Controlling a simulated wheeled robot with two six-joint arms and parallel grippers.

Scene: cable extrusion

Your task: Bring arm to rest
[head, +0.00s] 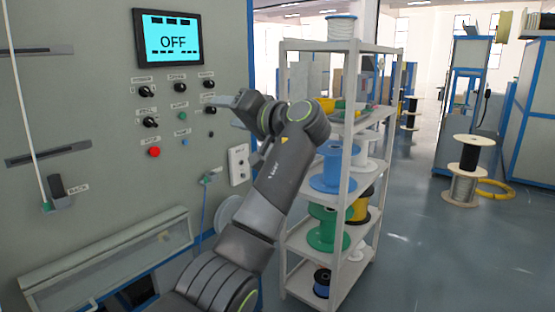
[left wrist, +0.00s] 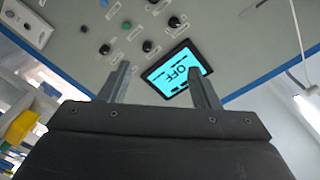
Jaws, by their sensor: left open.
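My left arm reaches up across the head view. Its gripper (head: 240,105) is in front of the control panel, close to the knobs at the panel's right side. In the left wrist view the two fingers of the left gripper (left wrist: 160,85) stand apart with nothing between them. The screen (head: 167,38) on the panel reads OFF; it also shows in the left wrist view (left wrist: 178,70), behind the right finger. My right gripper is in neither view.
The grey machine panel (head: 100,100) carries several black knobs and a red button (head: 154,152). A white shelf (head: 345,150) with cable spools stands close to the right of my arm. Open floor (head: 430,250) lies beyond it, with stacked spools (head: 467,165) further back.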

